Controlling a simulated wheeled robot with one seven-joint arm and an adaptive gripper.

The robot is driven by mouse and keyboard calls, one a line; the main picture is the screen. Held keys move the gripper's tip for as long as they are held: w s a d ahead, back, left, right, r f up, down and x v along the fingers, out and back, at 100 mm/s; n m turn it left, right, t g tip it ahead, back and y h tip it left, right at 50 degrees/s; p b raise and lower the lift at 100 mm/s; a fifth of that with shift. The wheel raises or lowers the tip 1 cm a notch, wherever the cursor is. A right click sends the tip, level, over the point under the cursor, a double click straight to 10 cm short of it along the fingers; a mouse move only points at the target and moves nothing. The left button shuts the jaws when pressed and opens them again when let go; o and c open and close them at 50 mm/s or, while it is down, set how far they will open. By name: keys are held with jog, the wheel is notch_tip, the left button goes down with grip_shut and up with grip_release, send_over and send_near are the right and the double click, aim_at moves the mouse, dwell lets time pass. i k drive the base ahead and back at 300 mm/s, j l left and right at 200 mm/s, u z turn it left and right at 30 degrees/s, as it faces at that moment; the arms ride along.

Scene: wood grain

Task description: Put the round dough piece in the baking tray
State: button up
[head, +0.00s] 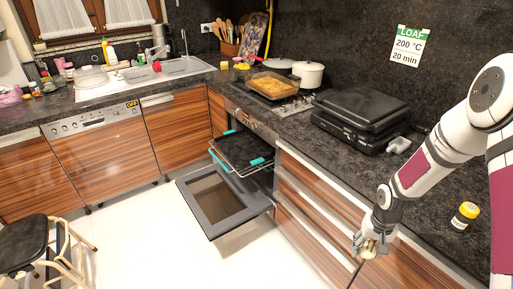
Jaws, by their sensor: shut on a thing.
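My gripper (371,244) is low at the right, in front of the drawer fronts and below the counter edge. It is shut on a small pale beige thing, which looks like the round dough piece; the fingers hide most of it and its shape is unclear. A dark baking tray or rack with teal corner grips (262,161) is pulled out of the open oven, left of my gripper and well apart from it. No dough shows on it.
The oven door (226,207) hangs open below the rack. A stool (25,243) is at left; the floor between is clear.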

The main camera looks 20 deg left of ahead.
aim_at(243, 155)
jog(key=i+j+u, duration=0.2)
jog(key=i+j, duration=0.15)
jog(key=i+j+u, duration=0.2)
jog(key=i, duration=0.25)
jog(key=i+j+u, duration=0.2)
jog(key=i+j, duration=0.15)
jog(key=i+j+u, duration=0.2)
jog(key=i, duration=0.35)
jog(key=i+u, duration=0.2)
jog(key=i, duration=0.25)
